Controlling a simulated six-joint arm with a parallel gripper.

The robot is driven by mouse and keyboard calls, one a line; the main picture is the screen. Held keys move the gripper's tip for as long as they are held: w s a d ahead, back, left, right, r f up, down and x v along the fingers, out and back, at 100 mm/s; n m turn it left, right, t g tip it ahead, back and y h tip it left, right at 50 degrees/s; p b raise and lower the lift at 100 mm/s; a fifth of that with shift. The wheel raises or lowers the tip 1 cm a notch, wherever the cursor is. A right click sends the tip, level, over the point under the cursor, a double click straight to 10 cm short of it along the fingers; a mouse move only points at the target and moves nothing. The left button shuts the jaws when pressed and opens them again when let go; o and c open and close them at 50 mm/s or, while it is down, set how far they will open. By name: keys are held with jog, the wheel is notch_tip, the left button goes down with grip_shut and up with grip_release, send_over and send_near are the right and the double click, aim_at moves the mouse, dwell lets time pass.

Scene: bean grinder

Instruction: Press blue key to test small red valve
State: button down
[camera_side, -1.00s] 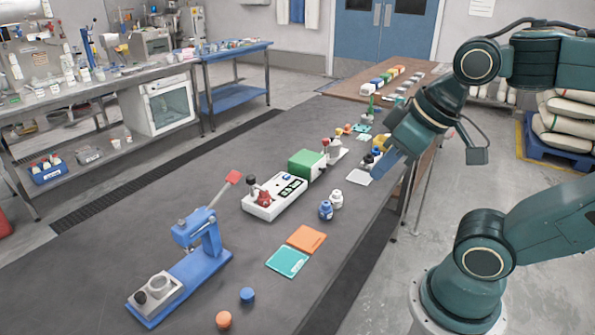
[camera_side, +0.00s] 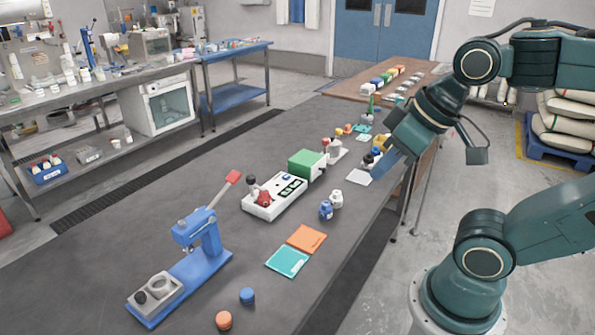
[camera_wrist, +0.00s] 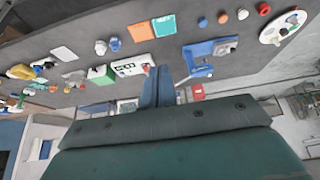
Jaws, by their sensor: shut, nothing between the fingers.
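A white control box (camera_side: 263,212) sits on the dark table in the side view and carries a small red valve (camera_side: 264,199) at its near end. A small blue key (camera_side: 287,178) is on its top, beside dark green panels. The box also shows in the wrist view (camera_wrist: 132,66), where the key and valve are too small to make out clearly. My gripper (camera_side: 376,174) is shut and empty, above the table's right side, right of the box and apart from it. Its blue fingers show in the wrist view (camera_wrist: 157,88).
A green block (camera_side: 307,164) stands at the box's far end. A blue lever press (camera_side: 200,240) stands to the left front. Blue and white bottles (camera_side: 326,210), an orange card (camera_side: 306,239) and a teal card (camera_side: 288,261) lie nearer the table edge. Bare table lies left of the box.

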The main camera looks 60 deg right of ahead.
dwell(0.6)
jog(key=m+t+h, duration=0.3)
jog(key=m+h, duration=0.1)
jog(key=m, duration=1)
send_over(288, 178)
notch_tip(288, 178, down, 15)
jog(key=shift+f, duration=0.2)
jog(key=shift+f, duration=0.1)
jog(key=shift+f, duration=4.25)
jog(key=shift+f, duration=0.55)
